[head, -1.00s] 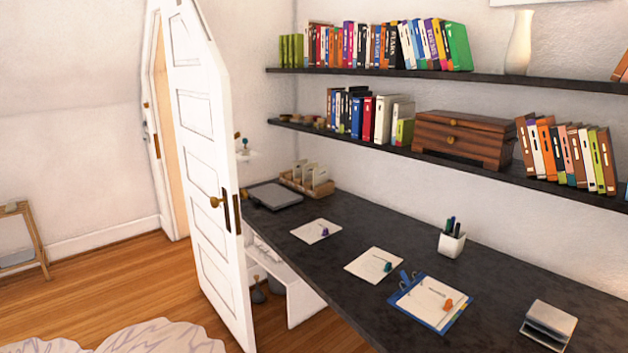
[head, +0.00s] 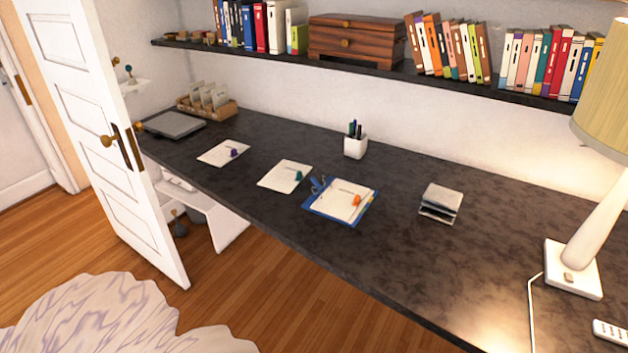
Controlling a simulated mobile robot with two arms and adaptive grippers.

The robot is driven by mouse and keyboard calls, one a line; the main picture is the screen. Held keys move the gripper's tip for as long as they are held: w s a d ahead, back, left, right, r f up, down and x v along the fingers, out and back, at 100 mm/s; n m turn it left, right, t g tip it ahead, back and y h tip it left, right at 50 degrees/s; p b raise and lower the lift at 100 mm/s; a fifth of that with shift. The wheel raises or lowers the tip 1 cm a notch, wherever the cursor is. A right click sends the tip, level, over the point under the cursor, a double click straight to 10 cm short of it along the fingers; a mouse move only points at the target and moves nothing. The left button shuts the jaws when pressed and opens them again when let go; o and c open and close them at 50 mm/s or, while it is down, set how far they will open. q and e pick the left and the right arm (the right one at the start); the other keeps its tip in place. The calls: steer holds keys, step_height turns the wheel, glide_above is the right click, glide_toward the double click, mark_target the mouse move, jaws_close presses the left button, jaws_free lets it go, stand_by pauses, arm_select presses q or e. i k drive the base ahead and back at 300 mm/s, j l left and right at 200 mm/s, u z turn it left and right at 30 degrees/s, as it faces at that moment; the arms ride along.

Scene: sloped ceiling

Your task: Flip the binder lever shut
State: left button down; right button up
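A blue binder (head: 313,210) lies open on the dark desk (head: 390,255), near its front edge. White paper (head: 345,199) lies in it, with an orange item (head: 356,200) and a thin dark line on top. A blue lever piece (head: 319,184) sticks up at the binder's upper left corner; it looks raised, but its exact angle is too small to tell. Neither of my grippers is in view.
Two paper sheets, one with a green item (head: 298,175) and one with a purple item (head: 234,152), lie left of the binder. A pen cup (head: 355,146) stands behind it, a metal holder (head: 440,203) to its right. A lamp (head: 573,268) stands far right. An open door (head: 105,150) is at left.

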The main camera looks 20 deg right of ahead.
mark_target(317, 184)
steer(key=i+j+z, duration=0.35)
steer(key=i+j, duration=0.3)
steer(key=i, duration=0.1)
